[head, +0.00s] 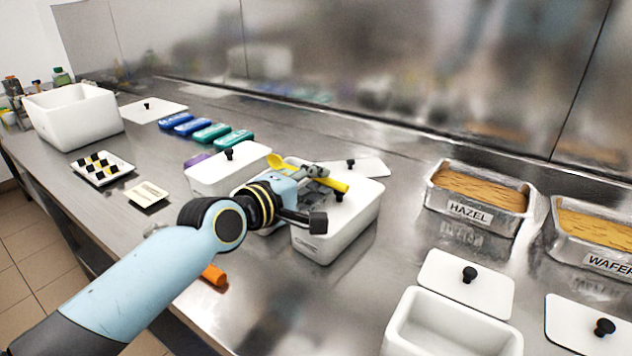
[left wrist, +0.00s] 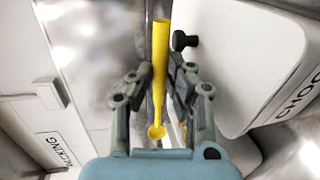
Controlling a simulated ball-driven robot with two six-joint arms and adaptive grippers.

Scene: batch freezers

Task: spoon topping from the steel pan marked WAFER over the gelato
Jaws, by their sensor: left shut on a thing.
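My left gripper (head: 318,180) is shut on a yellow spoon (left wrist: 160,55), above the lidded white tubs mid-counter. In the left wrist view the gripper (left wrist: 158,80) has the spoon between its fingers, its small round bowl towards the palm. The steel pan marked WAFER (head: 606,263) stands at the far right, holding a yellow-tan topping (head: 597,225), well away from the gripper. I cannot make out gelato; an open white tub (head: 402,318) stands at the front right, its floor cut off by the frame. My right gripper is not in view.
A steel pan marked HAZEL (head: 468,211) stands left of WAFER. Loose lids lie near the open tub (head: 450,272) and at the right edge (head: 575,318). A lidded white tub (head: 338,240) is below the gripper. An orange object (head: 213,275) lies near the front edge.

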